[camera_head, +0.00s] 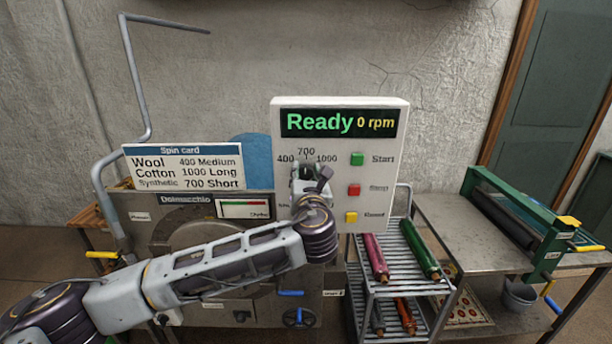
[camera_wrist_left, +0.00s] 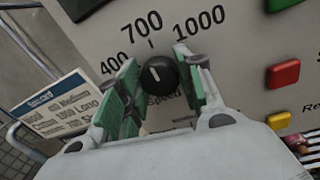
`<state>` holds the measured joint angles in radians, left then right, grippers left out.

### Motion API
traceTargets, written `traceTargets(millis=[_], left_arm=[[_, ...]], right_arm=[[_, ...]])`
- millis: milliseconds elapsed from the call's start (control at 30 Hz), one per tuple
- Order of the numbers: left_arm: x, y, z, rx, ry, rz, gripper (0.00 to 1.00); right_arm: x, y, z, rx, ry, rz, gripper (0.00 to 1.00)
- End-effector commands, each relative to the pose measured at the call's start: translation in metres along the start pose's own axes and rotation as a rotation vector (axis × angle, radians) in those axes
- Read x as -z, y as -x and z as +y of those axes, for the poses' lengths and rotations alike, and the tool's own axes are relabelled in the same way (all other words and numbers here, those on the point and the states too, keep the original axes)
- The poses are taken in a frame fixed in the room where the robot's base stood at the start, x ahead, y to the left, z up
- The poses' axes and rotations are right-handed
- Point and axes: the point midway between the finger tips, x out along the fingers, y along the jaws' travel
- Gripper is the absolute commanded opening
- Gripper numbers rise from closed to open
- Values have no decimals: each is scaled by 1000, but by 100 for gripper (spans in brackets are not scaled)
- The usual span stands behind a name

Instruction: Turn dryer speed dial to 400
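The black speed dial (camera_wrist_left: 160,75) sits on the white control panel (camera_head: 340,218), below the labels 400, 700 and 1000. Its white pointer line points roughly up at the 700 mark. My left gripper (camera_wrist_left: 157,66) is open in front of the panel, with one green-padded finger on each side of the dial. The right finger overlaps the dial's edge; I cannot tell whether either finger touches it. In the head view my left gripper (camera_head: 311,172) covers the dial. The panel's display (camera_head: 340,123) reads "Ready 0 rpm". My right gripper is in neither view.
Green Start (camera_head: 357,159), red (camera_head: 354,190) and yellow (camera_head: 351,217) buttons lie right of the dial. The Spin card (camera_head: 183,166) stands left of the panel. A wire rack (camera_head: 404,285) with rolled rugs stands below right. A green-framed wringer (camera_head: 520,225) is on the right table.

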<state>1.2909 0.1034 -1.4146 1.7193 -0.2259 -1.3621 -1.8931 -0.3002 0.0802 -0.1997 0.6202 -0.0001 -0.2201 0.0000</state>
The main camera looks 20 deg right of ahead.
Motion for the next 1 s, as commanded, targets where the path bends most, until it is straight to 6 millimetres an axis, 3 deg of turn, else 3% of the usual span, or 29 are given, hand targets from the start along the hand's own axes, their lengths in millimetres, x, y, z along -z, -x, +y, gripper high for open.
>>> traceTargets(millis=[100, 567, 1000], left_arm=[[0, 0, 0, 0, 0, 0, 13], [1, 0, 0, 1, 89, 7, 13], [2, 0, 1, 4, 425, 30, 13]], right_arm=[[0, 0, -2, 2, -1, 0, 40], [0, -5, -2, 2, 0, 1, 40], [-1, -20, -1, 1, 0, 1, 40]])
